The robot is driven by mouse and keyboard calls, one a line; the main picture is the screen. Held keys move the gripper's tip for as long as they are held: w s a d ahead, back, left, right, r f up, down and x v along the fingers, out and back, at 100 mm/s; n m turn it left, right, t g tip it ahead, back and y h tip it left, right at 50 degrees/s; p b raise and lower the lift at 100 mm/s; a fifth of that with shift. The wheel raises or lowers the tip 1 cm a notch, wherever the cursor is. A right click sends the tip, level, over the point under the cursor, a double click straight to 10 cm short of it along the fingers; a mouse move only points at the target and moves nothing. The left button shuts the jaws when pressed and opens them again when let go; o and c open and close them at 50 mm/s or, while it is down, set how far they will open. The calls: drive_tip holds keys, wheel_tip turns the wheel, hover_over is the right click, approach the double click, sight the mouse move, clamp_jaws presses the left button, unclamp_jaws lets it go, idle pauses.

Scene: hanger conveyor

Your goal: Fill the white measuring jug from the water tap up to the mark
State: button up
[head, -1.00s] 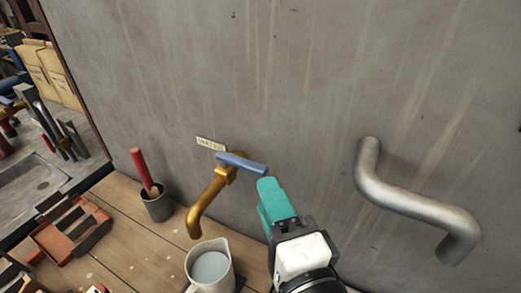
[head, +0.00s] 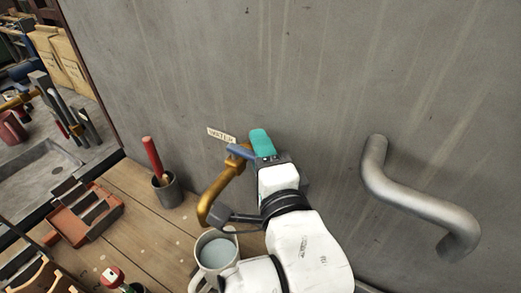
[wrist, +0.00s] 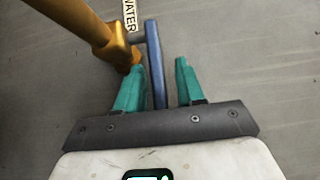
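The brass water tap (head: 222,188) comes out of the grey wall under a WATER label (head: 221,135). Its blue lever (head: 238,152) is partly hidden by my gripper in the head view. The white measuring jug (head: 206,270) stands upright below the spout and holds water (head: 217,253). Its mark cannot be seen, and I cannot tell whether water is flowing. My gripper (head: 262,145) is at the lever. In the wrist view my gripper (wrist: 159,65) is open, its teal fingers on either side of the blue lever (wrist: 155,65), with a clear gap on the right.
A thick metal pipe (head: 412,203) juts from the wall to the right. On the wooden bench (head: 140,215) stand a dark cup (head: 167,190) with a red-handled tool and a reddish rack (head: 68,222) to the left. A sink (head: 35,170) lies further left.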

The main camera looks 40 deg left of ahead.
clamp_jaws()
drive_tip(key=shift+s+f, duration=0.1)
drive_tip(key=shift+f, duration=0.05)
idle(0.4)
drive_tip(key=shift+s+f+m+t+h, duration=0.15)
drive_tip(key=shift+m+t+h, duration=0.25)
drive_tip(key=shift+m+t, duration=0.2)
drive_tip(key=t+b, duration=0.1)
drive_tip(key=m+h+b, duration=0.1)
drive_tip(key=b, duration=0.1)
drive_tip(key=shift+s+d+f+t, duration=0.1)
drive_tip(key=shift+s+t, duration=0.2)
drive_tip(key=shift+t, duration=0.1)
drive_tip(key=shift+s+d+r+m+t+h+b, duration=0.15)
drive_tip(key=shift+r+m+t+h+b, duration=0.1)
drive_tip(key=shift+m+t+h+b, duration=0.4)
drive_tip(key=shift+o, duration=0.2)
unclamp_jaws()
drive_tip(key=shift+r, duration=0.1)
drive_tip(key=shift+d, duration=0.1)
